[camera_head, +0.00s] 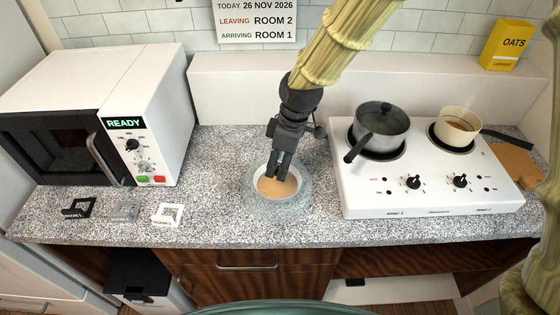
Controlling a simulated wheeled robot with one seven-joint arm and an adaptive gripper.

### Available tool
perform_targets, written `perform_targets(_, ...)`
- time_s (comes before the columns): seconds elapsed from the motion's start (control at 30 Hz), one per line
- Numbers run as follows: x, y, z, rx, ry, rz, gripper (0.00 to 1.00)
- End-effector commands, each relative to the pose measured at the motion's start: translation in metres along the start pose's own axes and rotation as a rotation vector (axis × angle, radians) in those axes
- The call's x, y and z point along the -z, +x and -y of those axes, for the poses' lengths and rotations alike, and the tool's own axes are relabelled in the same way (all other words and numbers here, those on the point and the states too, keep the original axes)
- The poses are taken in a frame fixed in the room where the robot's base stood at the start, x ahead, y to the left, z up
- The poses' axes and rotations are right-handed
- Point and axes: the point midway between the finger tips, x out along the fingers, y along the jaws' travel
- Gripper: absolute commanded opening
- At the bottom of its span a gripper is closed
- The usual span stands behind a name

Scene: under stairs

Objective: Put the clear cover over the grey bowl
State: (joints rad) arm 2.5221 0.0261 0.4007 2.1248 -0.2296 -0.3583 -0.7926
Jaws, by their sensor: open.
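The grey bowl (292,198) stands on the speckled counter near its front edge, between the microwave and the hob, with tan contents in it. A clear cover (253,205) shows as a faint see-through round outline surrounding the bowl. The cover appears to be over the bowl, but I cannot tell whether its rim sits flat on the counter. My gripper (276,174) points down above the bowl, at the top of the cover. Its fingers are open and hide the far part of the bowl. I cannot see whether they touch the cover.
A white microwave (160,105) stands at the left. A white hob (430,195) at the right bears a dark saucepan (381,125) and a cream pan (459,125). A yellow oats box (507,46) stands at the back right.

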Motion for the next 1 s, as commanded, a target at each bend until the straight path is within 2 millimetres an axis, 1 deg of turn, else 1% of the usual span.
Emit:
perform_targets(0.07,0.001,-0.003,0.000,-0.001,0.000,-0.001,0.50)
perform_targets(0.27,0.002,-0.021,-0.001,-0.003,0.000,-0.002,0.50)
perform_targets(0.8,0.002,-0.106,-0.001,-0.004,0.000,-0.003,0.50)
perform_targets(1.0,0.002,-0.124,-0.001,-0.001,0.001,-0.001,0.50)
